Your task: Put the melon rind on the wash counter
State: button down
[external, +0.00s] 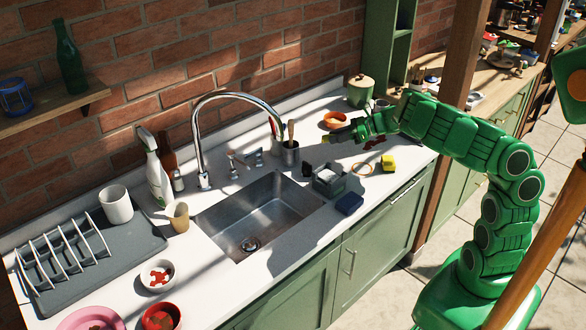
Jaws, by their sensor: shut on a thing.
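The wash counter (222,242) is the white top around the steel sink, running along the brick wall. My gripper (332,137) reaches in from the right, over the counter behind the sink's right end. It is shut on a small yellow-green piece, the melon rind (326,139), which shows only as a sliver at the fingertips. It is too small to tell whether the rind touches the counter.
The sink (262,215) and curved tap (237,97) lie left of my gripper. Close by are a brush cup (290,153), an orange bowl (335,120), a grey caddy (328,180), a blue sponge (349,204) and a yellow block (389,162).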

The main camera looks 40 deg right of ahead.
send_over(320, 156)
jog(key=s, duration=0.1)
notch_tip(320, 156, down, 6)
jog(key=shift+s+r, duration=0.1)
jog(key=shift+r, duration=0.05)
jog(key=shift+w+d+f, duration=0.15)
jog(key=shift+w+f, duration=0.5)
jog(key=shift+f, duration=1.65)
jog(key=c, duration=1)
grip_release()
jog(key=shift+o, duration=0.2)
jog(key=shift+r, duration=0.1)
jog(key=v, duration=1.2)
